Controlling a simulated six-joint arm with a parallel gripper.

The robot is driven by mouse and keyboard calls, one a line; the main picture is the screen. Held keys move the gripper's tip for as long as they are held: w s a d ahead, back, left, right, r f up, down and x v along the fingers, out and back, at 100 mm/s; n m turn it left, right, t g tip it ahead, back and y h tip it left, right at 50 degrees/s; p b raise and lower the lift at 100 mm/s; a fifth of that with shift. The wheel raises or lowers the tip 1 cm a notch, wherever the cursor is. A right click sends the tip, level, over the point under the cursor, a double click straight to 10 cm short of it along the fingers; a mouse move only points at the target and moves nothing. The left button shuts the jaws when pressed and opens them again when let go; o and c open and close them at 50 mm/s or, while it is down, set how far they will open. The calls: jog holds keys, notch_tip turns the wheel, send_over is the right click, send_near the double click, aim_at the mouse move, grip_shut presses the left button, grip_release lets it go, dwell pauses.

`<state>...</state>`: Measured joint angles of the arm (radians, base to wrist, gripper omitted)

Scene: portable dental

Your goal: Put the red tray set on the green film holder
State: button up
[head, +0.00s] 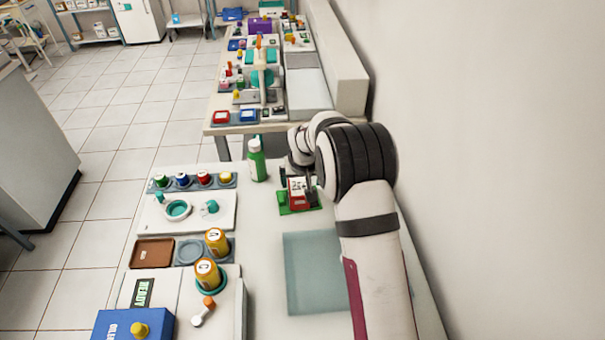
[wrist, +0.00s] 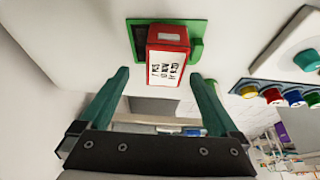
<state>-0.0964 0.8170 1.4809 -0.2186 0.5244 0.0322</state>
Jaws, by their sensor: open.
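The red tray set (head: 299,198), a small red block with a white lettered face, sits on the green film holder (head: 285,209) near the back right of the table. In the wrist view the red tray set (wrist: 166,35) stands over the green film holder (wrist: 197,27), whose green edge shows around it. A dark part of the holder shows beside the block. My gripper (head: 297,180) is just behind the red tray set. In the wrist view my gripper (wrist: 159,76) has its two fingers spread, with nothing between the tips and a gap to the block.
A green bottle (head: 257,163) stands left of the holder. A pale translucent mat (head: 312,270) lies in front. Left are a rack of coloured-lid jars (head: 193,182), a brown tray (head: 152,253) and orange containers (head: 208,275). A wall rises on the right.

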jog(key=s+d+r+m, duration=0.1)
jog(key=s+r, duration=0.8)
jog(key=r, duration=0.2)
jog(key=s+r+m+g+y, duration=0.1)
jog(key=s+m+g, duration=0.1)
jog(key=s, duration=1.4)
jog(key=s+r+m+g, duration=0.2)
jog(key=s, duration=1.5)
jog(key=shift+s+r+m+g+y, duration=0.25)
jog(key=shift+r+m+g+y, duration=0.05)
jog(key=shift+g+y, duration=0.1)
